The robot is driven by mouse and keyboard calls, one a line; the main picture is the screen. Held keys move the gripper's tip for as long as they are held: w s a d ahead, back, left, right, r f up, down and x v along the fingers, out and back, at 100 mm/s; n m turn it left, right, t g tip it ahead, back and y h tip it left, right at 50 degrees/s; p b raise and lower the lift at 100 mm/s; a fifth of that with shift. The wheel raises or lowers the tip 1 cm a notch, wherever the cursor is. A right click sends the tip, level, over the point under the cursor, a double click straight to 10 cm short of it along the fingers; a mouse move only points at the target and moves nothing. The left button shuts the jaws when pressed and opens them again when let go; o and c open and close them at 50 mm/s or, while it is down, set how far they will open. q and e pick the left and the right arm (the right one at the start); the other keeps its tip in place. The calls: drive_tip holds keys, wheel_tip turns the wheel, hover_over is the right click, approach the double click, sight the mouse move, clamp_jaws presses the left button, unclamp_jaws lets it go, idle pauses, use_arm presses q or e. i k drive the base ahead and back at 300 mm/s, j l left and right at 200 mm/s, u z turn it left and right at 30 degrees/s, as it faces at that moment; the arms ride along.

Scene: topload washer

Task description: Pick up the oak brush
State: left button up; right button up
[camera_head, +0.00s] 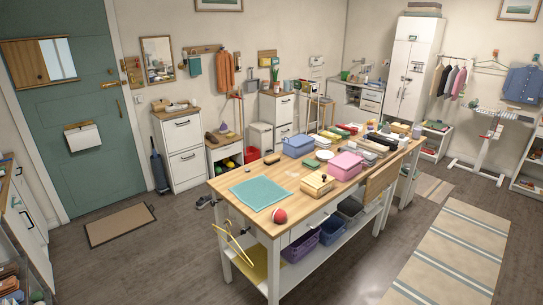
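A small brown object with a darker underside (271,158) lies near the left edge of the wooden table top. It looks like a wooden brush, but it is too small to tell for certain. It stands apart from the teal cloth (261,193) and the blue bin (298,146). Neither of my grippers shows in the head view.
The long table (226,186) holds a pink bin (345,165), a wooden box (317,184), a red ball (280,216) and many small items. Floor is open on the left, with a brown doormat (121,224). A striped rug (450,255) lies at right.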

sight(269, 161)
drive_tip(key=i+u, duration=0.25)
drive_tip(key=i, duration=2.9)
drive_tip(key=i+j, duration=0.1)
drive_tip(key=i, duration=2.5)
drive_tip(key=i+z, duration=0.2)
drive_tip(key=z, duration=0.3)
drive_tip(key=i+j+z, duration=0.1)
drive_tip(key=z, duration=0.4)
drive_tip(key=i+j+z, duration=0.2)
drive_tip(key=z, duration=0.3)
drive_tip(key=i+j+z, duration=0.2)
drive_tip(key=z, duration=0.3)
drive_tip(key=j+z, duration=0.1)
drive_tip(key=z, duration=1.7)
